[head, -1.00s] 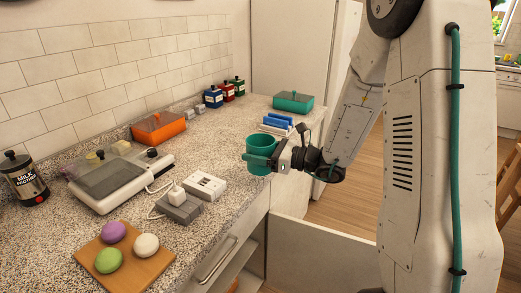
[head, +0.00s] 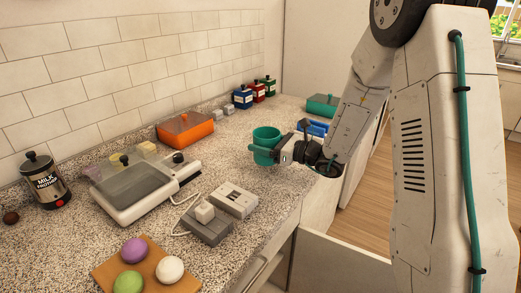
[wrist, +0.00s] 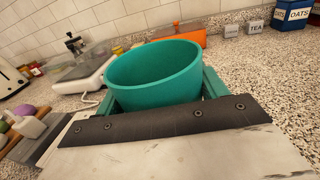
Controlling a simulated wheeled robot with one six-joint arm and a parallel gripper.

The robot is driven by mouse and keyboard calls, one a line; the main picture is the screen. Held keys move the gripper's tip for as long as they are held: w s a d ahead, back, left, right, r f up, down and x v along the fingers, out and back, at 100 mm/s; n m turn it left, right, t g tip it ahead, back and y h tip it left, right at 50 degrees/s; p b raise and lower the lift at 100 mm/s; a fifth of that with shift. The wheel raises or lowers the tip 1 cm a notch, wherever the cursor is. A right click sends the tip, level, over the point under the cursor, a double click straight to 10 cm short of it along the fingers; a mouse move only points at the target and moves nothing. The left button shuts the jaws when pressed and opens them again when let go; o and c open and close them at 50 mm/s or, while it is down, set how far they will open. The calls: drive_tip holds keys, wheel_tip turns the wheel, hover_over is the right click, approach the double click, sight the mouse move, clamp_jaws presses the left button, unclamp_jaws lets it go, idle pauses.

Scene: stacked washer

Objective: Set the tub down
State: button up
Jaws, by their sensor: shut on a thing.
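The tub is a round teal cup-like container (head: 267,136), open at the top, near the right edge of the speckled counter in the head view. In the wrist view the tub (wrist: 155,75) fills the middle, upright or nearly so, and looks empty. My gripper (head: 264,154) is shut on the tub, with teal fingers on either side of it. The gripper's dark plate hides the tub's lower part in the wrist view. I cannot tell whether its base touches the counter (head: 240,168).
A white socket block (head: 235,200) and grey block (head: 207,226) with a cable lie nearer. A white appliance (head: 140,188), an orange box (head: 186,129) and canisters (head: 243,97) stand behind. Bare counter lies left of the tub.

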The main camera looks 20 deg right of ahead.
drive_tip(key=f, duration=0.1)
drive_tip(key=a+f, duration=0.1)
drive_tip(key=f, duration=0.1)
drive_tip(key=shift+w+d+f, duration=0.1)
drive_tip(key=shift+d+f, duration=0.1)
drive_tip(key=shift+f, duration=0.15)
drive_tip(key=shift+d, duration=0.15)
drive_tip(key=shift+f, duration=0.1)
drive_tip(key=o, duration=1)
